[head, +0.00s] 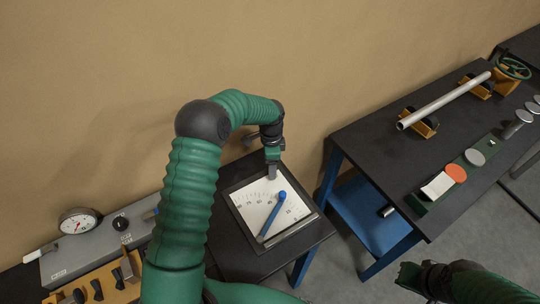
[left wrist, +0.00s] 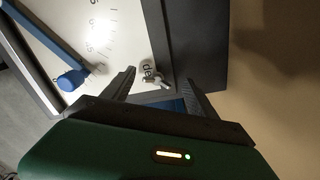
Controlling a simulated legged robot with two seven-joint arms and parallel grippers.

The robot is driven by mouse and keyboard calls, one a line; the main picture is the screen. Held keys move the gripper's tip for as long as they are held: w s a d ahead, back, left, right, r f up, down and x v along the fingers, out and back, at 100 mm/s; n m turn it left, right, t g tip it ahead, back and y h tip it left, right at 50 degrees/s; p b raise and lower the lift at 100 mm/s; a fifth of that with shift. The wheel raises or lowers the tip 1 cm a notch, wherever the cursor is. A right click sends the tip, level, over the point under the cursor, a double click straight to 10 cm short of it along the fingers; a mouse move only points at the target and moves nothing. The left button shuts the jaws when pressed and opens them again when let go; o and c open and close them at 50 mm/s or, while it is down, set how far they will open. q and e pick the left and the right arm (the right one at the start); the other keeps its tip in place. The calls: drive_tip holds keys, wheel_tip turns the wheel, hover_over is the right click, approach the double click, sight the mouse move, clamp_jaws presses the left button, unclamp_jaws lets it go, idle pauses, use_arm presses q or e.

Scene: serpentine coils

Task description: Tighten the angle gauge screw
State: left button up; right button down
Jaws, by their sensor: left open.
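The angle gauge (head: 240,207) is a white scale plate in a dark frame on a small dark table, with a blue pointer (head: 272,216) across it. The plate's edge and the pointer's blue end (left wrist: 72,80) show in the left wrist view. A small silver piece that looks like the screw (left wrist: 156,82) is at the plate's edge by the "deg" marking. My left gripper (head: 272,174) is over the gauge's far edge. Its open fingers (left wrist: 160,78) lie either side of the silver piece; contact cannot be told. My right gripper (head: 408,277) is low at the right, its jaws unclear.
A grey box with a round dial (head: 78,221) and an orange block (head: 105,280) stand at the left. A dark bench (head: 385,150) on the right holds a metal pipe (head: 445,101), an orange disc (head: 456,173) and a green valve wheel (head: 513,68). A tan wall is close behind the gauge.

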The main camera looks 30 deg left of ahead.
use_arm(q)
drive_tip(key=r, duration=0.2)
drive_tip(key=r+b, duration=0.1)
drive_tip(key=r, duration=0.3)
drive_tip(key=shift+w+d+r, duration=0.1)
drive_tip(key=shift+w+d, duration=0.25)
drive_tip(key=shift+d, duration=0.05)
wheel_tip(320, 180, up, 10)
drive_tip(key=a+b, duration=0.1)
drive_tip(key=shift+s+b, duration=0.3)
drive_tip(key=shift+s, duration=0.05)
use_arm(e)
drive_tip(key=x, duration=0.3)
drive_tip(key=shift+s+d, duration=0.1)
drive_tip(key=shift+d, duration=0.15)
use_arm(q)
drive_tip(key=shift+s+d+r, duration=0.1)
drive_tip(key=shift+d, duration=0.1)
use_arm(e)
drive_tip(key=shift+s+d+f, duration=0.1)
drive_tip(key=shift+d, duration=0.15)
